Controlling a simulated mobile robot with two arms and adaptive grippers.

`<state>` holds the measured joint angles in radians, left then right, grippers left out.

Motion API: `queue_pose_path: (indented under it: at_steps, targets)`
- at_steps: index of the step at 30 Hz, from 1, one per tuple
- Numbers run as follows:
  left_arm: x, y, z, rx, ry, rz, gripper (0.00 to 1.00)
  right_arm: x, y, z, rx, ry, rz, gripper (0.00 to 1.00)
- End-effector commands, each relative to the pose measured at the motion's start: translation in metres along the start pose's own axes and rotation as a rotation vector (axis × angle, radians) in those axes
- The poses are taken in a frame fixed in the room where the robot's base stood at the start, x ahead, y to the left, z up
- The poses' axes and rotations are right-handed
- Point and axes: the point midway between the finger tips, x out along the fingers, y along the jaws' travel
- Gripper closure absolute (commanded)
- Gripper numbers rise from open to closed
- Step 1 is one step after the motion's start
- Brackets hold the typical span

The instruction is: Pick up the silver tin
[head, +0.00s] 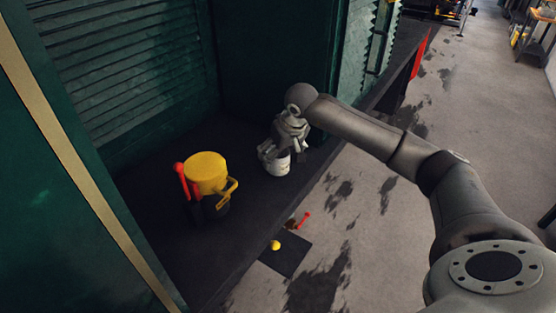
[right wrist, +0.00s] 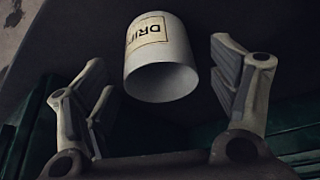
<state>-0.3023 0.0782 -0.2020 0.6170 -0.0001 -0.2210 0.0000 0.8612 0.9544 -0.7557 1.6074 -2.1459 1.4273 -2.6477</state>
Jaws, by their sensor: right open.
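The silver tin (head: 278,165) stands on the dark ledge, near its front edge, in the head view. In the right wrist view the tin (right wrist: 170,58) shows its open, empty-looking mouth and a pale label with the letters "DRIF". My right gripper (head: 283,150) is right at the tin, coming down from above and behind it. In the right wrist view the fingers of my right gripper (right wrist: 160,72) are spread, one to each side of the tin, with visible gaps. The tin is not clasped. My left gripper is not in view.
A yellow can (head: 207,172) with a side handle stands on the ledge to the left, with a red tool (head: 181,180) beside it. Green louvred walls (head: 120,60) close in the back and left. A yellow ball (head: 275,245) and a small red object (head: 303,220) lie lower down, beyond the ledge.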

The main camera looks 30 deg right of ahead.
Motion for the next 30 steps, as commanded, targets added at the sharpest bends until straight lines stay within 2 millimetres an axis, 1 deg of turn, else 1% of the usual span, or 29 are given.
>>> queue_pose_path:
  at_steps: [1, 2, 3, 6, 9, 15, 27, 30]
  targets:
    - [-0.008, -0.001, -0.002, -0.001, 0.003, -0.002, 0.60, 0.006, 0.000, 0.000, 0.002, -0.006, -0.002, 0.19]
    - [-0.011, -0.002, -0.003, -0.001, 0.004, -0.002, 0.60, 0.011, 0.000, 0.000, 0.003, -0.006, -0.002, 0.19]
    - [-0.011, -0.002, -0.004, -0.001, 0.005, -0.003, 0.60, 0.017, 0.000, 0.000, 0.002, -0.005, -0.003, 0.19]
    - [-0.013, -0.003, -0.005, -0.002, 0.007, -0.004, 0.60, 0.029, 0.000, 0.000, 0.001, -0.003, -0.002, 0.19]
    - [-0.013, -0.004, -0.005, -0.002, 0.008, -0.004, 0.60, 0.034, 0.000, 0.000, 0.001, -0.001, -0.002, 0.19]
    - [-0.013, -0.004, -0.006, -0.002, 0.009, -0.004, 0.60, 0.035, 0.001, 0.000, 0.001, 0.000, -0.002, 0.19]
    - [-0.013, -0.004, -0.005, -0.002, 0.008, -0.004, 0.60, 0.034, 0.001, 0.000, 0.001, 0.000, -0.002, 0.69]
    - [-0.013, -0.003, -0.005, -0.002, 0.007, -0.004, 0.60, 0.034, 0.001, -0.001, 0.001, 0.000, -0.002, 0.69]
